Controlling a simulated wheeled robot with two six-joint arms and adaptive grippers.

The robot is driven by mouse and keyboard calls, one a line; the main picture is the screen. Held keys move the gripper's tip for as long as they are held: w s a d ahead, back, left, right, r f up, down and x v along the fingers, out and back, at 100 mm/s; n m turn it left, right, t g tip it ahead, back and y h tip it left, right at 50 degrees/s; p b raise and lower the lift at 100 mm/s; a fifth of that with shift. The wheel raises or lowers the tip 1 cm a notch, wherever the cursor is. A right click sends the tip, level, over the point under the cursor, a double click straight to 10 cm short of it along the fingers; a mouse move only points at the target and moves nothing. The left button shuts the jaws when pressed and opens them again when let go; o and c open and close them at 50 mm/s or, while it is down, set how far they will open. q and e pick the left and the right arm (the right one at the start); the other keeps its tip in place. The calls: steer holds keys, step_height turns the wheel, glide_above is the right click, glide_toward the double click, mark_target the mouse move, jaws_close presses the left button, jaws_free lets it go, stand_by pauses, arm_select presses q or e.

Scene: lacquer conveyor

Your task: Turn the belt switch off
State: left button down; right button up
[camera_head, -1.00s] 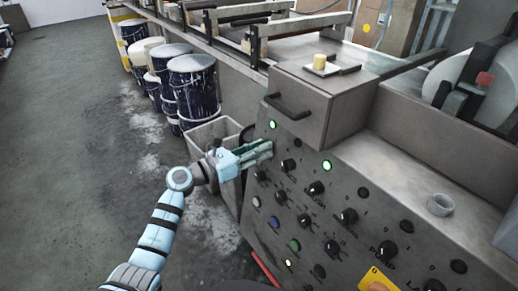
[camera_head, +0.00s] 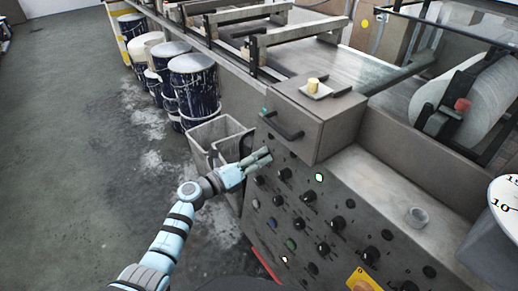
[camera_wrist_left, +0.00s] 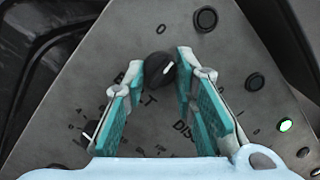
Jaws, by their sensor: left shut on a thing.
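The belt switch (camera_wrist_left: 158,68) is a round black knob with a white pointer mark, on a grey control panel (camera_wrist_left: 225,60). A partly covered label below it seems to read BELT. In the head view the fingers hide the knob. A round lamp (camera_wrist_left: 205,19) near the knob is dark. My right gripper is not in view.
Several other knobs, including one lower left (camera_wrist_left: 90,128), sit on the panel. A green lamp (camera_head: 319,177) is lit. A drawer box with a black handle (camera_head: 284,124) juts out above my gripper. A grey bin (camera_head: 205,133) and paint drums (camera_head: 194,85) stand beside it.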

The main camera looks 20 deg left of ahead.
arm_select(q)
steer(key=n+p, duration=0.2)
steer(key=n, duration=0.1)
steer(key=shift+s+r+y+p, duration=0.1)
steer(key=shift+r+y+p, duration=0.1)
steer(key=shift+y+p, duration=0.1)
steer(key=shift+f+n+p, duration=0.15)
steer(key=shift+n+p, duration=0.95)
steer(key=shift+n, duration=0.2)
steer(key=shift+y, duration=0.4)
steer(key=c, duration=1.3)
jaws_free()
steer(key=v, duration=1.2)
steer(key=shift+f, duration=0.1)
steer(key=shift+a, duration=0.1)
